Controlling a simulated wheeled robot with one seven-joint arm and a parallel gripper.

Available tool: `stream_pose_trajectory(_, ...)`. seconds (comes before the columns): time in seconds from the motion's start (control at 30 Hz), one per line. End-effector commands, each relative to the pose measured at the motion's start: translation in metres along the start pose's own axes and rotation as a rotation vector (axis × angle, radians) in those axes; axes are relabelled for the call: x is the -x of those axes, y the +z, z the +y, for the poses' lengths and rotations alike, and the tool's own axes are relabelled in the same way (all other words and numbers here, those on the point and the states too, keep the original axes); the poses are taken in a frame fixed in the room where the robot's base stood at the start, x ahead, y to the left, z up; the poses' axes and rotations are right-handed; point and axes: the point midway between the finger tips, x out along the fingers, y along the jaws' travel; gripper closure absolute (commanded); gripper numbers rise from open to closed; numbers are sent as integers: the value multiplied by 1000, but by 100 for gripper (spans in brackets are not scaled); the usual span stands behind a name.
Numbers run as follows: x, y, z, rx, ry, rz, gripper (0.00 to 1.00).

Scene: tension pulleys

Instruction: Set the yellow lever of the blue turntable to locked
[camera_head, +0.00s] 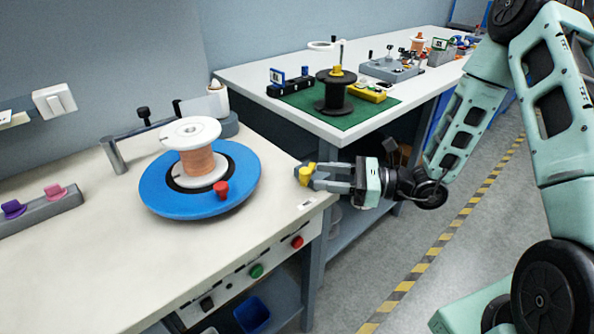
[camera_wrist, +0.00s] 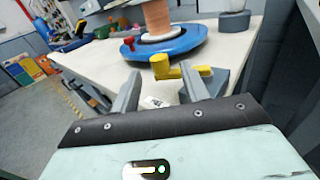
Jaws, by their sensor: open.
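The blue turntable (camera_head: 244,168) lies on the near bench and carries a copper-wound spool (camera_head: 196,160). A red knob (camera_head: 221,189) stands on its right front rim. The yellow lever (camera_head: 306,172) is at the bench's right edge, apart from the disc. My gripper (camera_head: 312,177) reaches in from the right with its fingertips at the lever. In the wrist view the yellow lever (camera_wrist: 163,67) shows its round knob between and beyond the open fingers, and its arm runs right behind the right finger. I cannot tell whether the fingers touch it. The turntable also shows there (camera_wrist: 180,46).
A grey block with purple and pink knobs (camera_head: 52,197) lies at the left. Green and red buttons (camera_head: 256,270) are on the bench front. A second bench (camera_head: 240,80) behind holds a dark spool on a green mat. The near bench's front top is clear.

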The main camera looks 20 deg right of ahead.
Motion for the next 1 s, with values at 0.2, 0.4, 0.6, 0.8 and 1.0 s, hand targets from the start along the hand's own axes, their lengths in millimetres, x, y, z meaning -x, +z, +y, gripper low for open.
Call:
stream_pose_trajectory(0.2, -43, 1, 1, 0, 4, 0, 55)
stream_pose_trajectory(0.4, -64, 0, 0, 0, 1, 0, 55)
stream_pose_trajectory(0.6, -70, 0, 0, 1, 1, 1, 55)
stream_pose_trajectory(0.8, -70, 0, 0, 1, 0, 1, 58)
stream_pose_trajectory(1.0, -69, 0, 0, 0, 0, 1, 100)
